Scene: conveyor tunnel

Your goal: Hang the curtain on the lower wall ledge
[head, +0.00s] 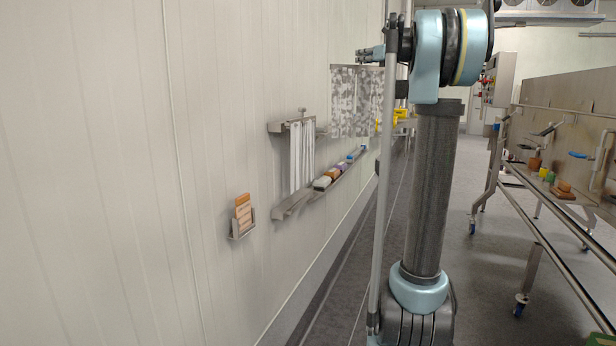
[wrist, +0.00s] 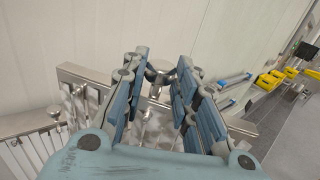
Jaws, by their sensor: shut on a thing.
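The curtain (head: 355,103) is a mottled grey-white sheet hanging from a flat metal top bar in the head view. My gripper (head: 366,54) is just above that bar. In the wrist view, my gripper (wrist: 160,62) is shut on the curtain's round metal knob (wrist: 160,73), and the curtain's top bar (wrist: 82,76) runs beneath the fingers. A short wall ledge (head: 276,128) carries a white strip curtain (head: 300,158). A longer ledge (head: 292,205) runs lower on the wall. The held curtain hangs right of the strip curtain, and the fingers hide part of its bar.
Several brushes or blocks (head: 322,183) lie along the lower ledge. A small wall holder (head: 242,233) with orange cards is at the left. A wheeled metal bench (head: 560,200) with several items stands at the right.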

